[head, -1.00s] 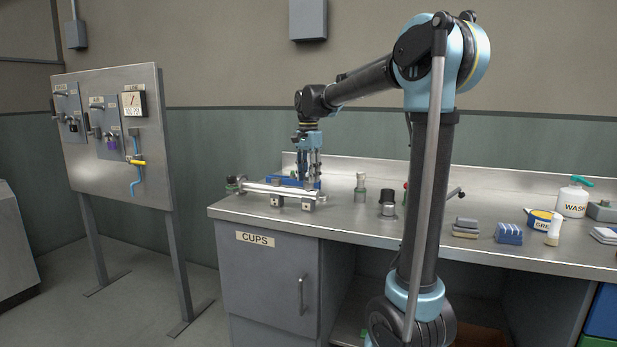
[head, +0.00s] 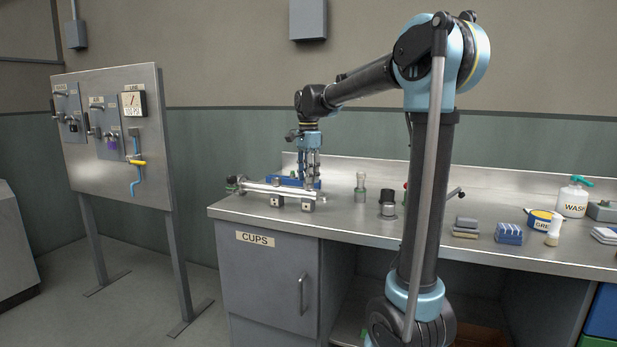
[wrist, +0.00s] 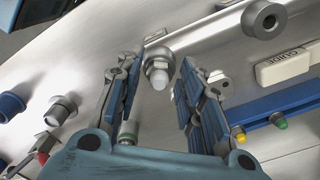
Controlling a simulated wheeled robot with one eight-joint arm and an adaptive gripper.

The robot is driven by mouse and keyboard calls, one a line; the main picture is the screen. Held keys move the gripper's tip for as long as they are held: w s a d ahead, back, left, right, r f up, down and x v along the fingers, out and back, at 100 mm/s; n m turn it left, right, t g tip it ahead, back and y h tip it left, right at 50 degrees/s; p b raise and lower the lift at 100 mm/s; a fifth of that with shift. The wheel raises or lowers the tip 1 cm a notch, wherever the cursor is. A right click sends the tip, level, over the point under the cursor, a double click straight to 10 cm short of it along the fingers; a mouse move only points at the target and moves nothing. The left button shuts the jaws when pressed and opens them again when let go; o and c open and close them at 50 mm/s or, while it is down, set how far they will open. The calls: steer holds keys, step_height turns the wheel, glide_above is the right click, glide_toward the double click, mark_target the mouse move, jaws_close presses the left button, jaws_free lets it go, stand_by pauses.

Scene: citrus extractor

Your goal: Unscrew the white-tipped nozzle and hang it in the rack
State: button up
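The white-tipped nozzle (wrist: 158,72) has a grey metal collar and shows in the wrist view between my fingertips, pointing toward the camera. My gripper (wrist: 158,62) is open, with a finger on each side of it and a visible gap to each. In the head view my gripper (head: 309,183) points down at the right part of the steel tube assembly (head: 275,189) on the bench; the nozzle cannot be made out there. The blue rack (wrist: 285,108) lies to the right in the wrist view, with yellow, green and white tips along it. It shows behind the tube in the head view (head: 283,180).
A grey-green post (head: 360,188) and a dark-topped cylinder (head: 388,204) stand right of the tube. A white labelled block (wrist: 283,66) lies near the rack. Blue and grey fittings (wrist: 60,110) sit at the wrist view's left. Sponges and bottles occupy the bench's right.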

steer(key=shift+c, duration=0.5)
steer(key=c, duration=0.5)
steer(key=shift+n, duration=0.9)
steer(key=shift+n, duration=0.9)
steer(key=shift+n, duration=0.8)
